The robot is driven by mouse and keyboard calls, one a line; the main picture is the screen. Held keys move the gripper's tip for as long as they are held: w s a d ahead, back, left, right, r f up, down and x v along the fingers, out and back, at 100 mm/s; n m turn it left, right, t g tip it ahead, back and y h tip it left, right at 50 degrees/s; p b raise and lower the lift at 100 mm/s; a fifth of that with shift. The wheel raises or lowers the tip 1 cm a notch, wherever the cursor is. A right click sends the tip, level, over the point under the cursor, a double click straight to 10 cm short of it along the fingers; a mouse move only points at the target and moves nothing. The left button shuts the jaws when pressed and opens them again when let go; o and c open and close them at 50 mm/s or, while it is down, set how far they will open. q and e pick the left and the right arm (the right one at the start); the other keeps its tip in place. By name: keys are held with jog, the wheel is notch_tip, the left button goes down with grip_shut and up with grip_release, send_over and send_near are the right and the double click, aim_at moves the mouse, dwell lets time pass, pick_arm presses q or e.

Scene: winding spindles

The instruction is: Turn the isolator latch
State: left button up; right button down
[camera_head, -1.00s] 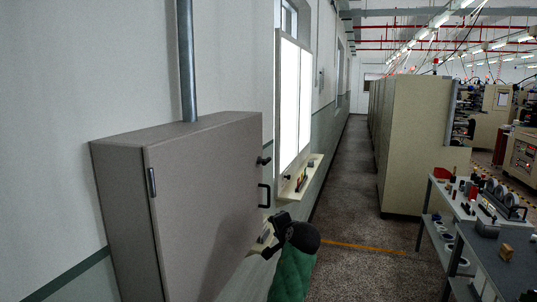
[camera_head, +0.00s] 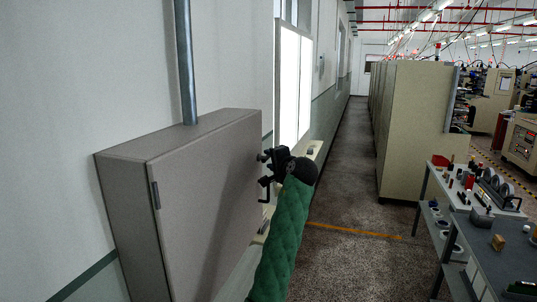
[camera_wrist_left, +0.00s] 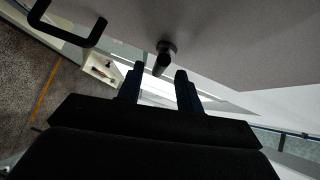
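The isolator latch (camera_wrist_left: 164,55) is a small dark knob with a short lever on the grey cabinet door. In the left wrist view it lies just beyond my left fingertips, near the gap between them. My left gripper (camera_wrist_left: 160,83) is open, with its two fingers apart and nothing between them. In the head view my left gripper (camera_head: 268,157) is at the cabinet's right edge, by the latch, which it largely hides. The grey cabinet (camera_head: 205,205) is closed. My right gripper is not in view.
A black door handle (camera_head: 264,189) sits just below the latch and also shows in the left wrist view (camera_wrist_left: 72,28). A small wall shelf (camera_head: 312,150) is behind my arm. A workbench (camera_head: 470,205) stands at the right. The aisle floor is clear.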

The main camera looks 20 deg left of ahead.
pick_arm(q)
jog(key=shift+p+x, duration=0.35)
jog(key=shift+x, duration=0.7)
grip_shut()
jog(key=shift+f, duration=0.1)
